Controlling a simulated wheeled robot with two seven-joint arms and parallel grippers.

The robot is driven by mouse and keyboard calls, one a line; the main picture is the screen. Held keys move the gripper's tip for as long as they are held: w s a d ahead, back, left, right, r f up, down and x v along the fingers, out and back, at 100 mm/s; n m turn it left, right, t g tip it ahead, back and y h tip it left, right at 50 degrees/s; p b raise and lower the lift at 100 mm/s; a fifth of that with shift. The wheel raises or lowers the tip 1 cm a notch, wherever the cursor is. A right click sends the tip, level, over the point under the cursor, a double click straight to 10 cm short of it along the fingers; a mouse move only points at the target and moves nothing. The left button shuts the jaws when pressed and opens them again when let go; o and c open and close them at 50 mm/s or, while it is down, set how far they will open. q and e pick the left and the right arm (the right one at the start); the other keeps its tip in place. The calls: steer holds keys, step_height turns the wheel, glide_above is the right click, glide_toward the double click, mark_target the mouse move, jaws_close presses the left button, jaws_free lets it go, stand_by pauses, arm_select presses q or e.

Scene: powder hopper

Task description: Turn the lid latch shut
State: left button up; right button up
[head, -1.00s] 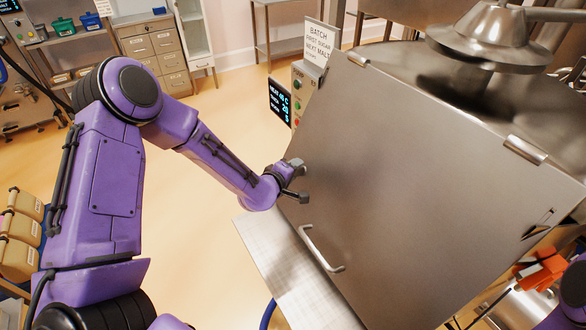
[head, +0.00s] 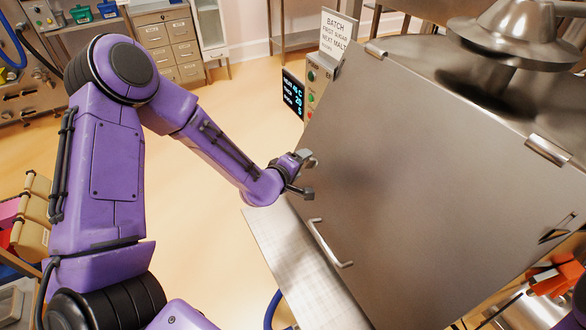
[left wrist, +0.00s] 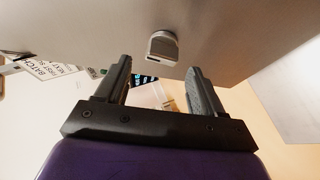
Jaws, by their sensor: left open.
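The hopper's large steel lid (head: 430,170) is seen tilted in the head view, with a bar handle (head: 330,243) at its lower left. My left gripper (head: 308,176) is at the lid's left edge, jaws open. In the left wrist view the open jaws (left wrist: 160,88) have nothing between them. A small pale grey tab on a round base (left wrist: 163,46), which looks like the lid latch, sits on the steel face just beyond the fingertips, apart from them. In the head view I cannot make out the latch. My right gripper is not in view.
A control box (head: 318,85) with a lit display and a batch sign (head: 340,38) stands behind the lid's left edge. A steel ledge (head: 295,265) lies below the lid. A steel cone (head: 515,30) stands at the top right. An orange object (head: 553,277) is at lower right. Open floor lies left.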

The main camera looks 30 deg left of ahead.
mark_target(306, 162)
arm_select(q)
steer(key=v, duration=0.7)
steer(key=shift+s+b, duration=0.25)
steer(key=shift+b, duration=0.05)
steer(key=shift+a+r, duration=0.1)
steer(key=shift+r, duration=0.05)
steer(key=shift+c, duration=0.6)
steer(key=a, duration=0.1)
steer(key=w+b, duration=0.1)
steer(key=w+a+m+t+b, duration=0.1)
steer(key=shift+a+r, duration=0.3)
steer(key=shift+a, duration=0.05)
steer(key=c, duration=0.4)
steer(key=shift+o, duration=0.2)
steer(key=w+d+f+m+g+h, duration=0.1)
steer(key=w+m+h, duration=0.1)
steer(key=m, duration=0.5)
steer(key=w+d+f+m+h+b, duration=0.1)
steer(key=w+f+m+h, duration=0.1)
steer(key=m, duration=0.6)
steer(key=w+d+f+m+g+h+b, duration=0.1)
steer(key=w+f+m+h, duration=0.1)
steer(key=m, duration=0.5)
steer(key=shift+w+m+g+h, duration=0.3)
steer(key=shift+w+h, duration=0.2)
steer(key=shift+w, duration=0.35)
steer(key=shift+c, duration=0.3)
